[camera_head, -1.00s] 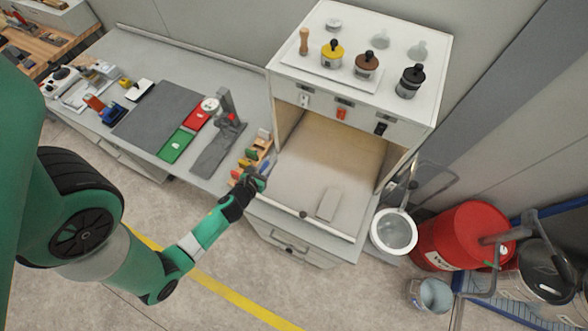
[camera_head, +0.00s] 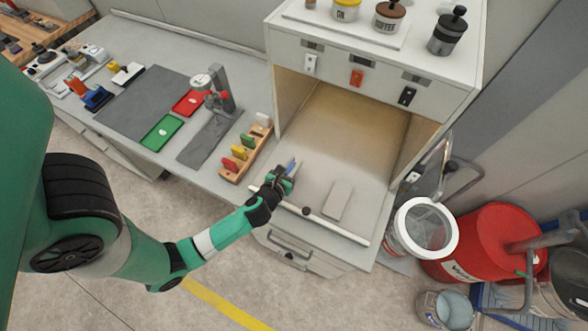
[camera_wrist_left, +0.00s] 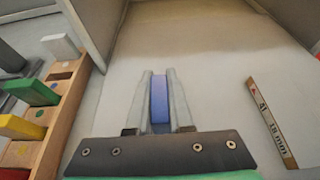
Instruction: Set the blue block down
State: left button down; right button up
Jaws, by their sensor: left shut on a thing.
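The blue block (camera_wrist_left: 160,98) is upright between the two fingers of my left gripper (camera_wrist_left: 160,92) in the left wrist view. The gripper is shut on it. In the head view my left gripper (camera_head: 284,172) is at the front left of the cabinet's open bay, over its pale floor (camera_wrist_left: 215,70). Only a small part of the blue block (camera_head: 291,165) shows there. I cannot tell whether the block touches the floor. My right gripper is in neither view.
A wooden rack (camera_head: 247,148) with red, yellow, green and white blocks stands left of the gripper. A flat grey plate (camera_head: 337,200) lies on the bay floor to the right. A rail (camera_head: 335,228) runs along the bay's front edge. The bay's middle is clear.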

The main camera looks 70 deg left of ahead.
aim_at(287, 174)
pick_arm(q)
jog(key=shift+f, duration=0.2)
jog(key=c, duration=0.8)
grip_release()
jog(key=shift+r+p, duration=0.3)
jog(key=shift+p, duration=0.05)
jog(key=v, duration=0.9)
jog(key=shift+d+f+p, duration=0.1)
jog(key=shift+d+p, duration=0.1)
jog(key=shift+p, duration=0.2)
jog(key=p+v, duration=0.2)
jog(key=shift+s+d, duration=0.25)
jog(key=shift+s, duration=0.05)
